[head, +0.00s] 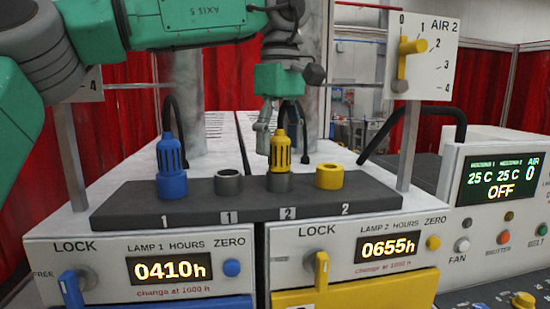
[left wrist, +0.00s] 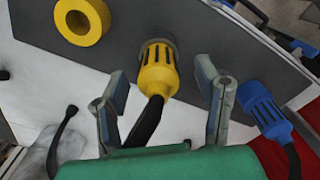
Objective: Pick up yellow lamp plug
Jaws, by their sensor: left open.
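The yellow lamp plug (head: 280,152) stands upright in a grey socket marked 2 on the dark panel. In the left wrist view the plug (left wrist: 158,72) lies between the two fingers, with its black cable running back toward the palm. My left gripper (head: 278,128) is above and around the plug in the head view. In the left wrist view the left gripper (left wrist: 168,92) is open, with a gap on both sides of the plug. My right gripper is not in view.
A blue plug (head: 172,170) stands at the left of the panel, beside an empty grey socket (head: 229,182). An empty yellow socket (head: 329,177) is just right of the yellow plug. Metal posts and an AIR 2 dial plate (head: 424,50) rise at the right.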

